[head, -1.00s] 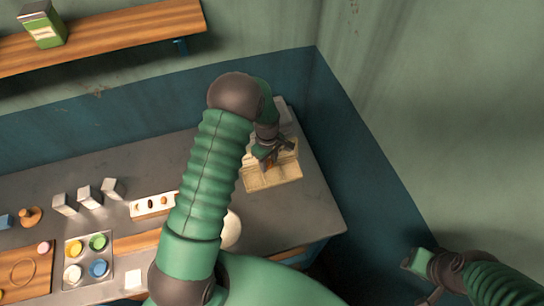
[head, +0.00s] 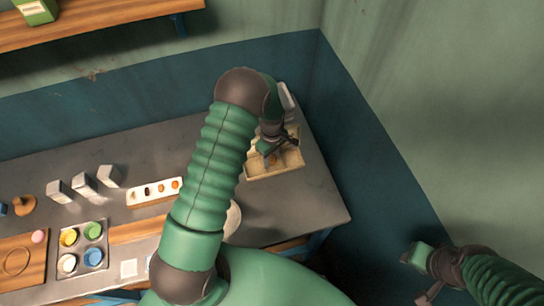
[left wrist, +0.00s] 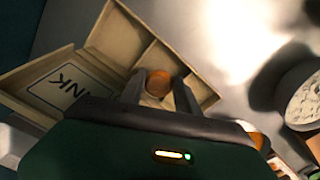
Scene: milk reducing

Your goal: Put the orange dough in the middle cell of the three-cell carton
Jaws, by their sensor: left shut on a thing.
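The three-cell carton (head: 258,173) is a pale tan box standing open at the right end of the table. In the left wrist view the carton (left wrist: 122,30) shows its cells split by thin dividers and its lid flap with dark lettering. My left gripper (head: 271,152) is shut on the orange dough (head: 272,159), a small round brown-orange lump. In the left wrist view the dough (left wrist: 158,82) sits between the two fingertips, over the middle cell. I cannot tell whether it touches the cell floor. My right gripper (head: 422,274) is at the lower right, far from the carton; its jaw state is unclear.
A white holder (head: 154,192) with several dark and orange spots, pale grey blocks (head: 84,186) and a paint tray (head: 82,250) stand to the left. A round pale dish (head: 233,219) is partly behind my left arm. Bare table lies right of the dish.

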